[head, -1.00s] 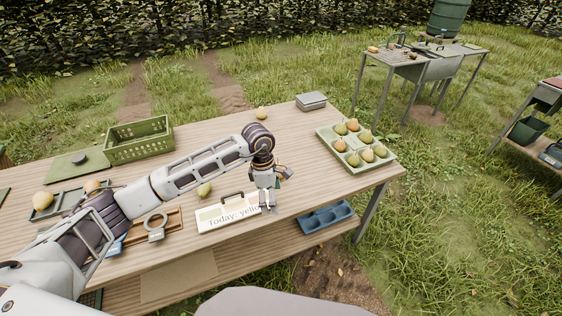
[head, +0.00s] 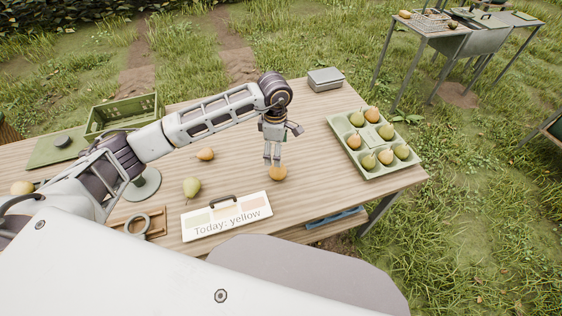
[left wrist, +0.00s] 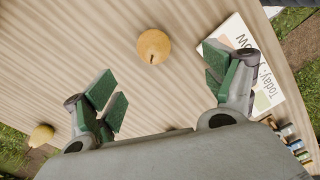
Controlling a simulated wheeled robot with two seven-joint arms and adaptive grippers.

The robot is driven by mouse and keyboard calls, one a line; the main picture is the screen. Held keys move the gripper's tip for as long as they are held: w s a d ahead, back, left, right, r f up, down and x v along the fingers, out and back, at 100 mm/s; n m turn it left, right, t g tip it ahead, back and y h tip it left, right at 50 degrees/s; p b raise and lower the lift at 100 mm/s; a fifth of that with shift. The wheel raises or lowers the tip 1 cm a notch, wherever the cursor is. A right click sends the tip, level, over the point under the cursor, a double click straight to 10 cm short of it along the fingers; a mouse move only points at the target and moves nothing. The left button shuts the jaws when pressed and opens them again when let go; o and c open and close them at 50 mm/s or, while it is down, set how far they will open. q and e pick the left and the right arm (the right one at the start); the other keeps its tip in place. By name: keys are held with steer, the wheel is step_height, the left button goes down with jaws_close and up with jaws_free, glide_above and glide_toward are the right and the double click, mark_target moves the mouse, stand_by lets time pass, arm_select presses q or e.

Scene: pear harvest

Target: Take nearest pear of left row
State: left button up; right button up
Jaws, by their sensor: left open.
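My left gripper (head: 272,163) is over the middle of the table, pointing down, its fingers apart and empty. A round orange-yellow pear (head: 278,174) sits just below its fingertips in the head view. In the left wrist view an orange-yellow pear (left wrist: 154,46) lies on the wood ahead of the open fingers (left wrist: 168,85), clear of both. The green tray (head: 392,171) at the right holds several green and yellow pears, including a green one (head: 368,161) at its near left corner. My right gripper is not in view.
A sign reading "Today: yellow" (head: 228,229) lies in front of the gripper. A green pear (head: 191,187) and an orange one (head: 205,154) lie to its left. A grey box (head: 325,80) stands behind, a green crate (head: 95,124) at far left. Another pear (left wrist: 41,134) shows near the table edge.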

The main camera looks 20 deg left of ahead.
mark_target(278, 170)
arm_select(q)
steer(key=shift+w, duration=0.6)
steer(key=shift+s+r, duration=0.1)
steer(key=shift+s, duration=0.1)
steer(key=shift+w+f, duration=0.1)
steer(key=shift+f, duration=0.6)
steer(key=shift+f+p, duration=0.55)
steer(key=shift+f, duration=3.1)
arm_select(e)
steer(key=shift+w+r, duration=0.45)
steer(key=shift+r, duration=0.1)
